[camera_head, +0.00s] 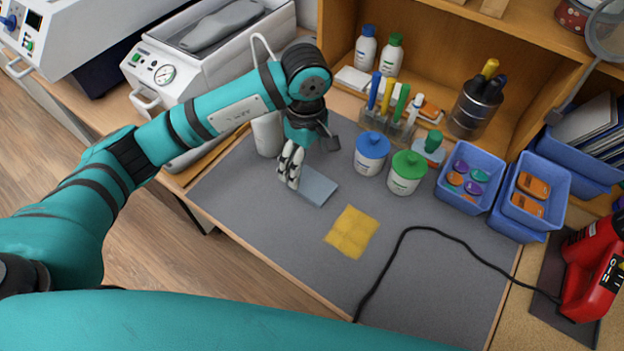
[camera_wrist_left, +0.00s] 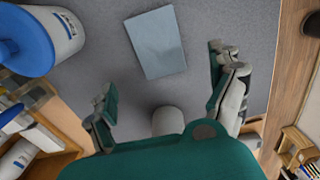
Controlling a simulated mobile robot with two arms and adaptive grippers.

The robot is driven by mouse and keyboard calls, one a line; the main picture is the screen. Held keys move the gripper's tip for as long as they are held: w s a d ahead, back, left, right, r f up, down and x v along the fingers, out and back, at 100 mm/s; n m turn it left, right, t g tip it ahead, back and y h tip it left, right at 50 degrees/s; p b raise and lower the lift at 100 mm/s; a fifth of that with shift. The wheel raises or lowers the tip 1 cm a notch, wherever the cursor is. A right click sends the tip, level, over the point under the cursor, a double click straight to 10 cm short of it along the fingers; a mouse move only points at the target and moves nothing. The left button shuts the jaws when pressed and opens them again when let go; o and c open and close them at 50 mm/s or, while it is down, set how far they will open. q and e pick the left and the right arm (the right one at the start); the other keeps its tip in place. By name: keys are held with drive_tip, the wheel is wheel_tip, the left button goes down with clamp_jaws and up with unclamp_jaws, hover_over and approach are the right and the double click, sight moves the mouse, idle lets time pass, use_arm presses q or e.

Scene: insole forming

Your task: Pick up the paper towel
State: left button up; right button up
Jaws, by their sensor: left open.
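A folded blue-grey sheet (camera_head: 318,187), which looks like the paper towel, lies flat on the grey mat. It also shows in the left wrist view (camera_wrist_left: 156,42), beyond the gap between my fingers. My left gripper (camera_head: 312,156) is open and empty, above the mat near the sheet's far end. In the left wrist view my left gripper (camera_wrist_left: 168,88) has its fingers wide apart, with bare mat between them. A pale cylinder (camera_head: 266,134) stands left of the gripper, partly hidden by my arm; it shows between the finger bases in the wrist view (camera_wrist_left: 167,121). My right gripper is not in view.
A yellow cloth (camera_head: 351,231) lies to the sheet's right. Blue-lidded (camera_head: 371,153) and green-lidded (camera_head: 407,172) jars stand close to the gripper's right. A black cable (camera_head: 432,229) crosses the mat (camera_head: 290,245). Blue bins (camera_head: 470,177) and a red tool (camera_head: 593,270) are at right.

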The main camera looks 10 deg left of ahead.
sight(305, 180)
use_arm(q)
drive_tip(key=shift+f, duration=0.7)
drive_tip(key=shift+f+p, duration=0.3)
drive_tip(key=shift+p, duration=0.1)
drive_tip(key=f+p, duration=0.2)
drive_tip(key=f, duration=0.1)
drive_tip(key=shift+a+f, duration=0.2)
drive_tip(key=shift+f, duration=0.7)
drive_tip(key=c, duration=0.9)
